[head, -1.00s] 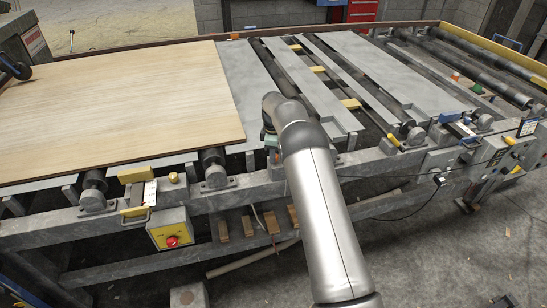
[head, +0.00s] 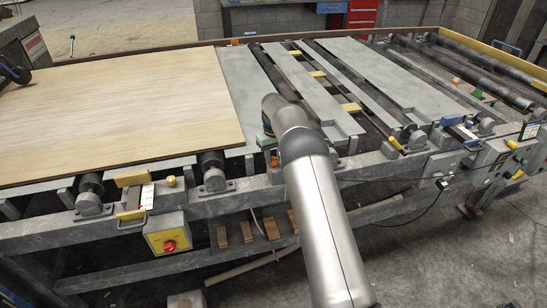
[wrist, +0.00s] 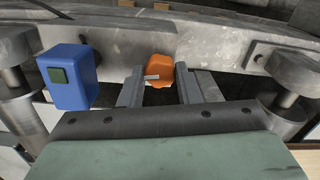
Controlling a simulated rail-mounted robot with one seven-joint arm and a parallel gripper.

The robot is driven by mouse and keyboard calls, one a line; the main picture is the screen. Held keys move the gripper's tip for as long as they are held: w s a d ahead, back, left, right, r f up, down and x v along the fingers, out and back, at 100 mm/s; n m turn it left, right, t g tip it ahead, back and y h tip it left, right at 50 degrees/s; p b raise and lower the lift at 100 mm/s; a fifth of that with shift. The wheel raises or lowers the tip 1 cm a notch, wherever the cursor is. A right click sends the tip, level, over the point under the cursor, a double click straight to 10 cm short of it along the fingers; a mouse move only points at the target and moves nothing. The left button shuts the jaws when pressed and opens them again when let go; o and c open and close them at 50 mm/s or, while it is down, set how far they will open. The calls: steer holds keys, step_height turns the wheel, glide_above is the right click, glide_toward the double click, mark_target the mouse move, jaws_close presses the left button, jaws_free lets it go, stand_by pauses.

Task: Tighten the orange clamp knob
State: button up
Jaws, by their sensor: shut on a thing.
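The orange clamp knob (wrist: 158,68) is a lobed knob with a pale mark on its face, in the upper middle of the wrist view. My gripper (wrist: 161,84) has one finger on each side of it and is shut on it. The knob sits in front of a grey metal rail (wrist: 218,42). In the head view my arm hides most of the gripper, and only a small orange patch (head: 274,158) shows beside it at the frame's front rail.
A blue box with a green button (wrist: 68,77) stands close left of my fingers. Round metal posts flank both sides. A wood veneer sheet (head: 120,110) lies left on the roller frame. A yellow box with a red button (head: 167,243) hangs from the front rail.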

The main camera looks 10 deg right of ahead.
mark_target(274, 158)
steer(key=m, duration=0.4)
steer(key=shift+r+m, duration=0.1)
steer(key=shift+m, duration=0.2)
steer(key=m, duration=1)
steer(key=shift+m, duration=2.7)
steer(key=o, duration=1)
step_height(274, 158, up, 17)
steer(key=shift+r+p, duration=0.2)
steer(key=shift+p, duration=0.35)
